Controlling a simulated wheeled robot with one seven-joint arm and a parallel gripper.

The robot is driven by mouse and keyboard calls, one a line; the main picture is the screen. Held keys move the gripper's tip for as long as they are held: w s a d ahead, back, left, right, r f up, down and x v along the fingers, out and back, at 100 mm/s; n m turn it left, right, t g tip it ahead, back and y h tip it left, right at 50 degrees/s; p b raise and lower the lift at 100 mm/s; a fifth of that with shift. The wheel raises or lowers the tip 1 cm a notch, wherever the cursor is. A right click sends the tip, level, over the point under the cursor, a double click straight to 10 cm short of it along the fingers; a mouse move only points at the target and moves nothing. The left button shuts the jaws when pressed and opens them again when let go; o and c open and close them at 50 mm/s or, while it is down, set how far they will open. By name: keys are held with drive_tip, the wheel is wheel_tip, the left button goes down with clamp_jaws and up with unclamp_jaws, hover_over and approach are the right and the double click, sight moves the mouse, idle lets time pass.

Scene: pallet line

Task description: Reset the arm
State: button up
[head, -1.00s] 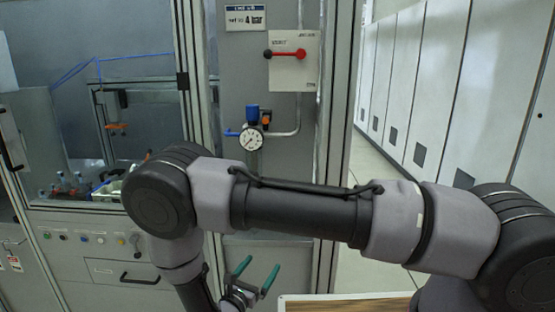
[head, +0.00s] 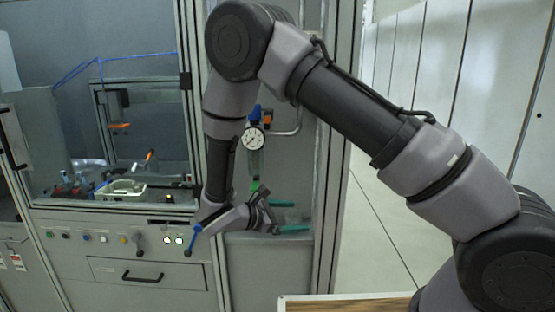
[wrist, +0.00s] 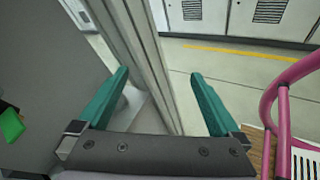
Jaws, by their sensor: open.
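My arm is raised in the head view, bent high at its elbow, with the forearm hanging down in front of the machine's right cabinet. My gripper (head: 300,215) points to the right beside the cabinet's grey post, its two teal fingers apart. In the wrist view my gripper (wrist: 159,73) is open, with nothing between the teal fingers. Behind the fingers are a grey post and the floor.
The machine's window holds a pale tray (head: 122,190). A pressure gauge (head: 254,139) sits behind my forearm. A wooden board (head: 350,304) is at the bottom edge. A pink tubular frame (wrist: 272,105) stands at the right of the wrist view. Open floor (head: 375,235) lies right.

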drive_tip(key=s+d+r+m+g+y, duration=0.2)
drive_tip(key=d+r+m+g+y, duration=0.15)
drive_tip(key=d+r+m, duration=0.45)
drive_tip(key=s+d+r+m+g+y, duration=0.2)
drive_tip(key=d+r+m+g+y, duration=0.25)
drive_tip(key=r, duration=0.55)
drive_tip(key=s+d+r+m+t+y, duration=0.3)
drive_tip(key=s+d+r+m, duration=0.1)
drive_tip(key=r+m, duration=0.2)
drive_tip(key=s+d+r+m+t+y, duration=0.3)
drive_tip(key=s+d+r+m+t, duration=0.1)
drive_tip(key=r, duration=0.5)
drive_tip(key=shift+s+r+m+t, duration=0.3)
drive_tip(key=shift+s+m, duration=0.4)
drive_tip(key=shift+m, duration=0.35)
